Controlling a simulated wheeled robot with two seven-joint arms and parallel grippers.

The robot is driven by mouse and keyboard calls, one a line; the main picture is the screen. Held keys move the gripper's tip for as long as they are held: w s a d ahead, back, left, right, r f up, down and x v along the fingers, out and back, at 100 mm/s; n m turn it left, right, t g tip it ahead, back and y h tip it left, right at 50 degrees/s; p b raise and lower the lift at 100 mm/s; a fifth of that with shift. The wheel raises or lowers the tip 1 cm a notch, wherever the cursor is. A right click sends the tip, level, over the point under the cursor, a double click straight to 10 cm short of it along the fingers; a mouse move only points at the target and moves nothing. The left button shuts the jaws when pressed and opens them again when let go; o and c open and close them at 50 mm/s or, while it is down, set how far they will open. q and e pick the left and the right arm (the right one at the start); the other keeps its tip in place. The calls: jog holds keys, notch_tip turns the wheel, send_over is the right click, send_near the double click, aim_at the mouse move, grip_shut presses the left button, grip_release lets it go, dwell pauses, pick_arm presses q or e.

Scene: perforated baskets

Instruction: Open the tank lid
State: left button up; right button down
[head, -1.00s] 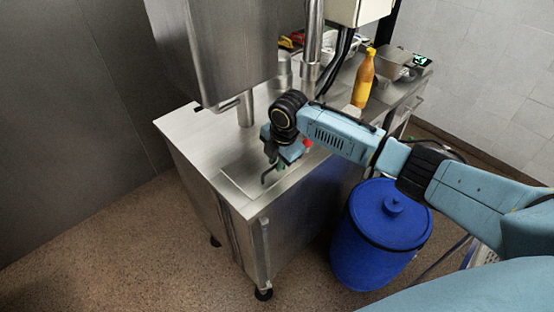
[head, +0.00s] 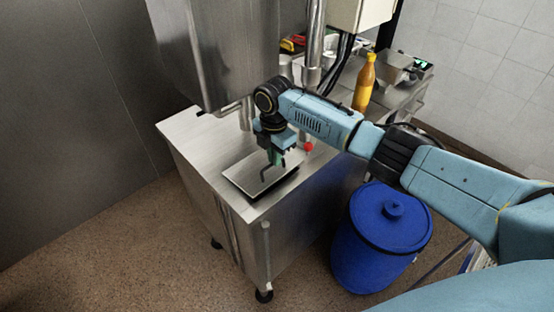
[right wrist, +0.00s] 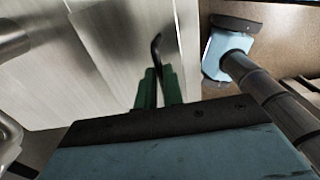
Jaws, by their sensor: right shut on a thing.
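The tank lid (head: 247,183) is a flat square metal plate on top of the steel tank (head: 196,143). It is lifted a little off the top, and a dark gap shows along its near right edge. A dark bent handle (head: 265,175) stands on the lid. My right gripper (head: 275,163) comes down from above and is shut on this handle. In the right wrist view the green fingers (right wrist: 159,88) hold the dark curved handle (right wrist: 156,48) between them. My left gripper is in neither view.
A blue barrel (head: 385,240) with a knobbed lid stands right of the tank, below my right arm. A large steel housing (head: 215,50) hangs over the tank's back left. An orange bottle (head: 365,82) stands at the back right. The floor in front is clear.

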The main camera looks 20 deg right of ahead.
jog(key=shift+w+a+r+g, duration=0.2)
jog(key=shift+w+r+g, duration=0.15)
jog(key=shift+r, duration=0.2)
jog(key=shift+w+a+r, duration=0.15)
jog(key=shift+w+r, duration=0.5)
jog(key=shift+r, duration=0.1)
jog(key=shift+w+a+r+b, duration=0.25)
jog(key=shift+w+r+b, duration=0.15)
jog(key=shift+w+b, duration=0.1)
jog(key=shift+w+a+r+b, duration=0.25)
jog(key=shift+w+r+b, duration=0.15)
jog(key=shift+w+b, duration=0.1)
